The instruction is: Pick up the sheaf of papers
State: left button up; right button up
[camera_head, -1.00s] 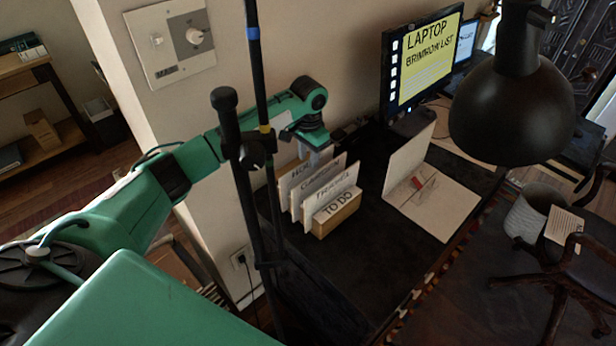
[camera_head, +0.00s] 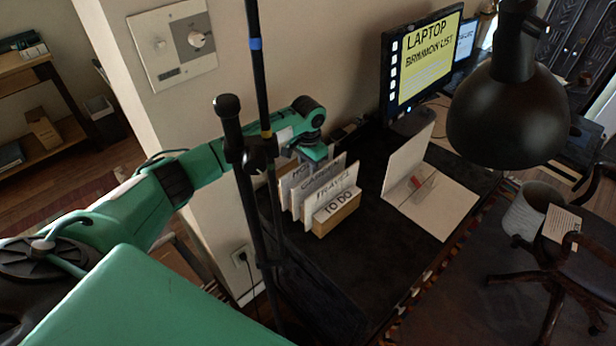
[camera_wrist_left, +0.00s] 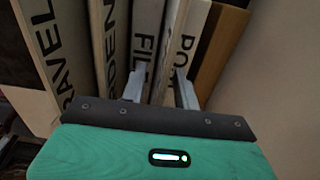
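A wooden desk organizer (camera_head: 340,216) holds several upright white labelled cards or folders, with "TO DO" in front and "TRAVEL" (camera_head: 330,190) behind it. I cannot tell which papers are the sheaf. My left gripper (camera_head: 314,152) is at the back of the organizer, its tips hard to see. In the left wrist view, my left gripper (camera_wrist_left: 160,90) is open, its two grey fingers apart among the rear folders. A folder marked "FIL" (camera_wrist_left: 146,40) and one marked "PO" (camera_wrist_left: 184,38) are near the fingers. Finger contact is unclear. My right gripper is not in view.
An open white folder (camera_head: 445,210) lies right of the organizer on the dark desk (camera_head: 370,260). A wall (camera_head: 250,60) is close behind. A sheet (camera_head: 562,226) lies by the chair.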

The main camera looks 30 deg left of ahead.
pick_arm(q)
jog(key=shift+f, duration=0.15)
dwell(0.3)
jog(key=shift+c, duration=0.4)
grip_shut()
